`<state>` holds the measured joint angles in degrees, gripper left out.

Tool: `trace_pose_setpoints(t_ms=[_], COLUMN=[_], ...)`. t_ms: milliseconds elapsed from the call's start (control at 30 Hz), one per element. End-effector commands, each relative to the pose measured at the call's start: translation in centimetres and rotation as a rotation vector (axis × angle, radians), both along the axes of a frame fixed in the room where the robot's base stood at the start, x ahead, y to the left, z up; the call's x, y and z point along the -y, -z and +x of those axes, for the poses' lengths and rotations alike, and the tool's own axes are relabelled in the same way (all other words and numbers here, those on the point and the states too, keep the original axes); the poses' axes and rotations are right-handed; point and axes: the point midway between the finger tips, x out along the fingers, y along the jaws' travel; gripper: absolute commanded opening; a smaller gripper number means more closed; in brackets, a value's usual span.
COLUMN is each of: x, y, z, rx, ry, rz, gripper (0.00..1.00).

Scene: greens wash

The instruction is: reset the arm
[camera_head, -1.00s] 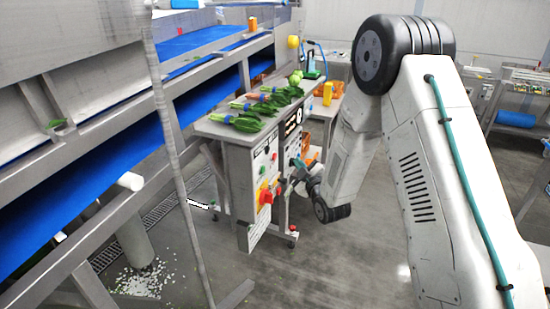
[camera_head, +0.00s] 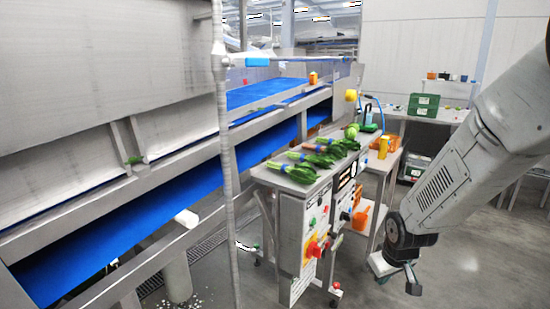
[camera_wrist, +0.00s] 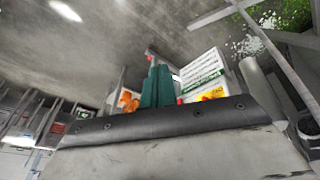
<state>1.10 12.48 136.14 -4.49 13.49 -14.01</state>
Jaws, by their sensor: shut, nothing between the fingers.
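My arm comes in from the right edge in the head view and bends down. My gripper (camera_head: 413,284) hangs low over the grey floor, right of the steel control cabinet (camera_head: 288,236) and apart from it. In the wrist view its two teal fingers (camera_wrist: 157,87) stand together above a dark bolted bar, shut with nothing between them. The fingertips are small and hard to make out in the head view.
Leafy green bunches (camera_head: 292,173) lie on the cabinet top, left of my arm. A blue conveyor (camera_head: 110,232) and an upright post (camera_head: 231,190) stand at left. A back table (camera_head: 440,117) holds green crates (camera_head: 423,105). Floor below my gripper looks clear.

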Motion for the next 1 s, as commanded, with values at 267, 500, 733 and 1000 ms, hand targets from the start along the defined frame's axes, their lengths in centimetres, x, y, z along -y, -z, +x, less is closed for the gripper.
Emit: trace_pose_setpoints(t_ms=[267,500,733,1000], x=[-0.2,-0.8,-1.1,-1.1], y=[-9.4,-15.7,-19.3,-20.9], z=[-12.6,-22.2,-26.4,-27.1], rx=[-0.280,-0.385,-0.284,-0.192], ry=[0.198,0.297,0.301,0.294], rz=[0.029,0.047,0.072,0.085], gripper=[0.00,0.00,0.00,0.00])
